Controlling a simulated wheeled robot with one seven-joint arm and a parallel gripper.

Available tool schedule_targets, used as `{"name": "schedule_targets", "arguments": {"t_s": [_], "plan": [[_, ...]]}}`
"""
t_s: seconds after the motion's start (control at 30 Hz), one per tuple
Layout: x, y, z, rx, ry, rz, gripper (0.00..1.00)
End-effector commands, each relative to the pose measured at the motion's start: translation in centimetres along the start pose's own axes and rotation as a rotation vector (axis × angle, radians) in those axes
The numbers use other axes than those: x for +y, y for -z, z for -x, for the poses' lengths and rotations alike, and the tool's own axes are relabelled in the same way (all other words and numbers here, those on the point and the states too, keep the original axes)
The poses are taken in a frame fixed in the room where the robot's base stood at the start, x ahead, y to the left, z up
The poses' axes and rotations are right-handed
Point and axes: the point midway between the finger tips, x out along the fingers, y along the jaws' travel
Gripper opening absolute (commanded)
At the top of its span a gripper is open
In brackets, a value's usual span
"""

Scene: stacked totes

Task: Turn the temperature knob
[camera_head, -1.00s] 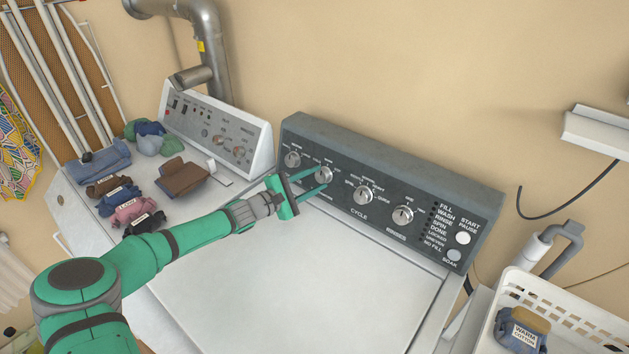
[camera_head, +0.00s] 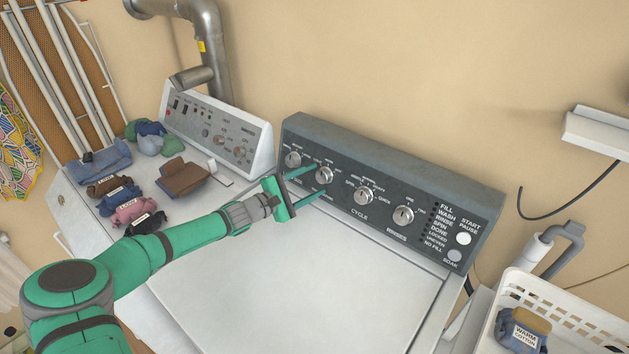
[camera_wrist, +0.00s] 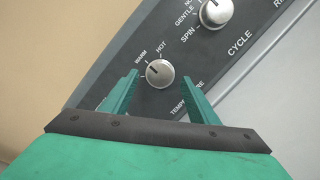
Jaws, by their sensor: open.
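The temperature knob (camera_head: 324,174) is a round silver dial, second from the left on the dark grey washer panel. It also shows in the wrist view (camera_wrist: 159,74), beside the printed words WARM and HOT, with part of the word TEMPERATURE visible. My gripper (camera_head: 321,180) is open, with its two green fingers pointing at the panel, one on each side of this knob. In the wrist view the knob appears between the fingertips, with a visible gap on both sides. Nothing is held. I cannot tell exactly how far the tips are from the panel.
The cycle knob (camera_head: 364,195) and rinses knob (camera_head: 403,215) are to the right, and another knob (camera_head: 293,159) is to the left. The washer lid (camera_head: 290,280) is bare. Labelled folded clothes (camera_head: 135,209) lie on the dryer. A white basket (camera_head: 590,315) stands at right.

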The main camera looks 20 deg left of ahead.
Motion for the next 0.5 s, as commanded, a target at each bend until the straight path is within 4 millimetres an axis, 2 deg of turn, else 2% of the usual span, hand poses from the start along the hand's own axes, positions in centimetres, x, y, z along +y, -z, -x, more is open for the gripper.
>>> {"name": "schedule_targets", "arguments": {"t_s": [0.3,0.5], "plan": [[0.1,0.1,6.0,0.003,0.000,-0.001,0.54],[0.0,0.1,8.6,0.003,0.000,0.000,0.54]]}}
